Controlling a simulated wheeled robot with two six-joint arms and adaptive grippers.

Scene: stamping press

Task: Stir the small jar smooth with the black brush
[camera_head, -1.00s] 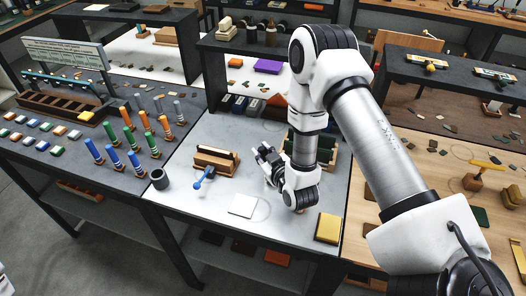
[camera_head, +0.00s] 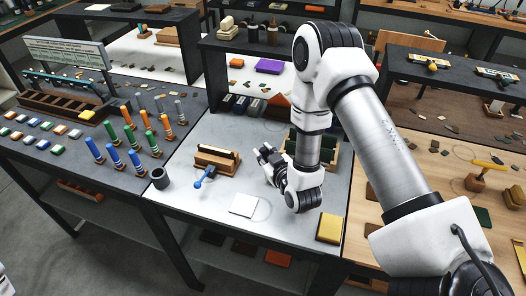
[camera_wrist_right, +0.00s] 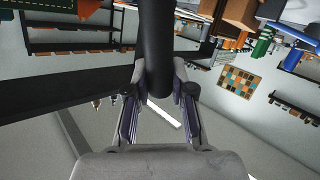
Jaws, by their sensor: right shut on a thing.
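My right gripper (camera_head: 266,156) is over the grey table, left of a dark green rack. In the right wrist view my gripper (camera_wrist_right: 158,90) is shut on a thick black rod, the black brush (camera_wrist_right: 157,45), which runs up between the fingers. The brush's bristle end cannot be made out. A small dark grey jar (camera_head: 160,178) stands upright near the table's left front, well apart from my gripper. Its contents are not clear. My left gripper is not in view.
A wooden holder (camera_head: 217,161) and a blue tool (camera_head: 204,177) lie between the jar and my gripper. A white square (camera_head: 243,205) and a yellow block (camera_head: 329,228) lie near the front edge. Orange, green and blue sticks (camera_head: 137,138) stand left.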

